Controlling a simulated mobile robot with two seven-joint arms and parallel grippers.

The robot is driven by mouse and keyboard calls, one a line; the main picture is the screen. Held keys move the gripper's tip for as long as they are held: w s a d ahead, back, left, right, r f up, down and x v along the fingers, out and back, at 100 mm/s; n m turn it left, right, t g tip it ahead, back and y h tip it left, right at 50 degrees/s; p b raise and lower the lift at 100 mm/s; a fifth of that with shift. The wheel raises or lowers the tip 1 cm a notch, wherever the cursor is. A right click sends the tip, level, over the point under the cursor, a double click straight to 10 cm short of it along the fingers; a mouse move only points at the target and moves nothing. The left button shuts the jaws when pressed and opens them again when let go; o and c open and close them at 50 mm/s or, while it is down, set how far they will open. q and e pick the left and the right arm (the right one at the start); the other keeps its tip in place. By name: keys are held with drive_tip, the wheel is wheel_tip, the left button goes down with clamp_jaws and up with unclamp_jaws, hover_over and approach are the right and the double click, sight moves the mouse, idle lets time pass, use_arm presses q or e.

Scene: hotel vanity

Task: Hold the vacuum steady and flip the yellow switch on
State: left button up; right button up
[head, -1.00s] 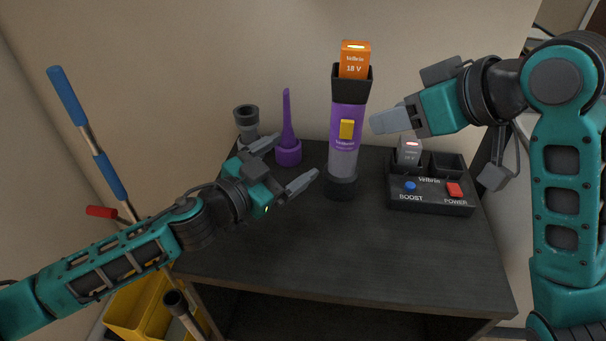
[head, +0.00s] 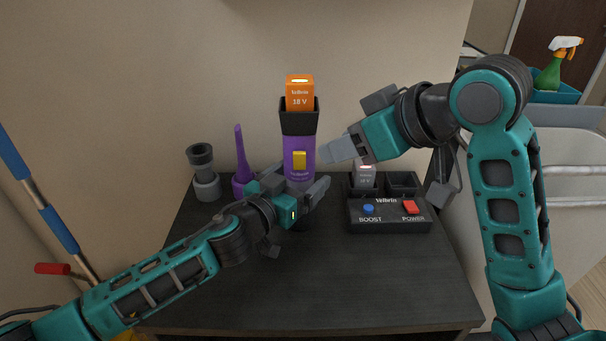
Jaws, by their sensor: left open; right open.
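The purple vacuum (head: 299,146) stands upright on the dark table, with an orange 18 V battery (head: 299,95) seated in its black top. The yellow switch (head: 299,160) is on its front and faces me. My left gripper (head: 304,187) is open at the vacuum's lower body, with its fingers around or just in front of it; I cannot tell whether they touch. It hides most of the lower part. My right gripper (head: 326,153) is just right of the vacuum at switch height, pointing left. Its fingers overlap in this view and hold nothing visible.
A charger box (head: 390,217) with a blue BOOST button, a red POWER switch and a grey battery (head: 364,179) stands right of the vacuum. A purple nozzle (head: 243,158) and a grey attachment (head: 205,172) stand left. The table's front (head: 330,285) is clear.

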use_arm(q)
drive_tip(key=shift+x, duration=0.8)
